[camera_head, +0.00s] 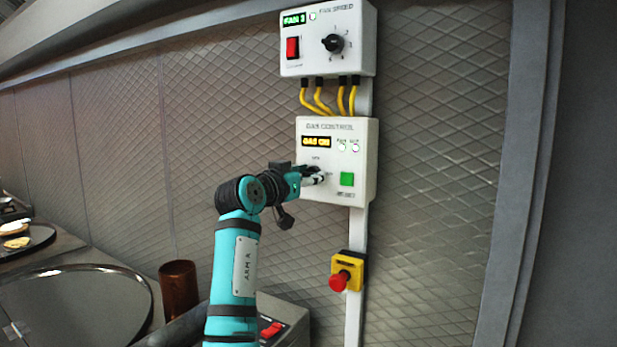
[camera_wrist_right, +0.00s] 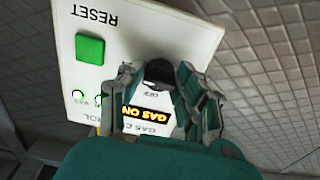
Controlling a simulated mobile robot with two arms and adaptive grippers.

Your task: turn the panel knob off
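The white gas control panel (camera_head: 361,134) is on the wall, with its display lit "GAS ON". My right gripper (camera_head: 317,176) is at the panel's lower left and covers the knob in the head view. In the right wrist view the dark panel knob (camera_wrist_right: 159,71) sits between the fingertips of my right gripper (camera_wrist_right: 161,76). The fingers are drawn in and seem to touch it on both sides. An "OFF" mark shows just beside the knob; its pointer is hidden. My left gripper is not in view.
A green reset button (camera_head: 347,179) is right of the gripper. A fan speed box (camera_head: 355,66) with yellow cables is above. A red emergency button (camera_head: 339,281) is below. A brown cup (camera_head: 178,292) and a round tray (camera_head: 140,291) stand at lower left.

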